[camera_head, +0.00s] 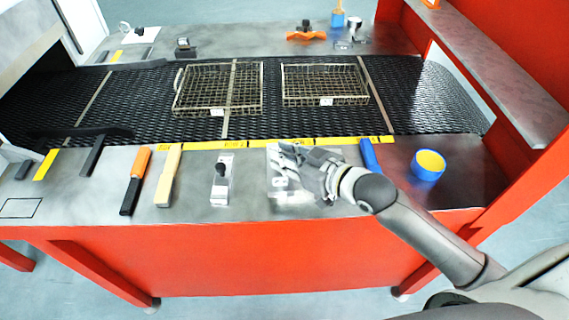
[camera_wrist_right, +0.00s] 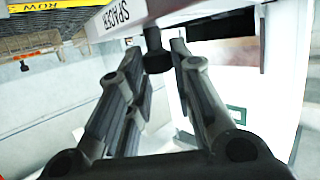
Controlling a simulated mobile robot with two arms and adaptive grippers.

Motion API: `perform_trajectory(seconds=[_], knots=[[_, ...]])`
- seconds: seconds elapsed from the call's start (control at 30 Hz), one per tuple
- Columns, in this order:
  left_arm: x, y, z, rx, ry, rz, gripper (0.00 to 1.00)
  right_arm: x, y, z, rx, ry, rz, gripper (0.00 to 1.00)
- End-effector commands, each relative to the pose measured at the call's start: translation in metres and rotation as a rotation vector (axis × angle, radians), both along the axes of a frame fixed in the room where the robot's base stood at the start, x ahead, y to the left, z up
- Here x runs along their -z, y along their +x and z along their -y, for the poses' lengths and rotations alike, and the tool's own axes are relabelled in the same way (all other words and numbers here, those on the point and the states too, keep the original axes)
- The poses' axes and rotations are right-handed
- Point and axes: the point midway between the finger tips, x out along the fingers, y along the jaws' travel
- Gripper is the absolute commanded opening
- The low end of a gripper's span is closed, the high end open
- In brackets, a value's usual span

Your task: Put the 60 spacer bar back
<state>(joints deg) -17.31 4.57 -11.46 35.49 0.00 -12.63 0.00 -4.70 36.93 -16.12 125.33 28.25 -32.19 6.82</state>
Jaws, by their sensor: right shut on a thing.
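My right gripper (camera_head: 290,160) is over the front ledge of the red table. In the right wrist view the right gripper (camera_wrist_right: 157,60) has its fingers closed around a black knob. The knob sits on a pale bar (camera_wrist_right: 122,14) labelled SPACER; its size number cannot be read. In the head view the gripper largely hides this bar. A pale plate (camera_head: 292,198) lies under the gripper; whether the bar touches it cannot be told. Another pale block with a black knob (camera_head: 222,180) stands on the ledge to the left. My left gripper is out of view.
The black mesh belt (camera_head: 330,122) carries two wire baskets (camera_head: 218,88) (camera_head: 325,84). A yellow strip (camera_head: 300,142) edges it. An orange-and-black tool (camera_head: 136,180), a yellow-handled tool (camera_head: 168,175), a blue bar (camera_head: 369,154) and a blue-yellow roll (camera_head: 428,165) lie on the ledge.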

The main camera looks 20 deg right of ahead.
Motion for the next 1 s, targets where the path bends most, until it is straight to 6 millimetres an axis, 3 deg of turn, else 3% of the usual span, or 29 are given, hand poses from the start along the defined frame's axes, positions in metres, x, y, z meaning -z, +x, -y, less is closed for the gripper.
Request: perform_trajectory(seconds=[0.33, 0.73, 0.77, 0.9, 1.0], knots=[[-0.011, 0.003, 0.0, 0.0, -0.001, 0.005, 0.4, 0.033, 0.006, 0.003, 0.001, 0.0, 0.002, 0.0], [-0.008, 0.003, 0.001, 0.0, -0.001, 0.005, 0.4, 0.041, 0.006, 0.002, 0.001, 0.0, 0.003, 0.0], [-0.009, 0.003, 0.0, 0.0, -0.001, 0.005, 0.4, 0.041, 0.006, 0.002, 0.001, -0.001, 0.001, 0.26], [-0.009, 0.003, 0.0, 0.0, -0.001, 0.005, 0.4, 0.041, 0.006, 0.002, 0.001, -0.001, 0.001, 0.44], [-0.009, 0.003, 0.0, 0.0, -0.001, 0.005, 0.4, 0.041, 0.006, 0.002, 0.001, -0.001, 0.001, 0.44]])
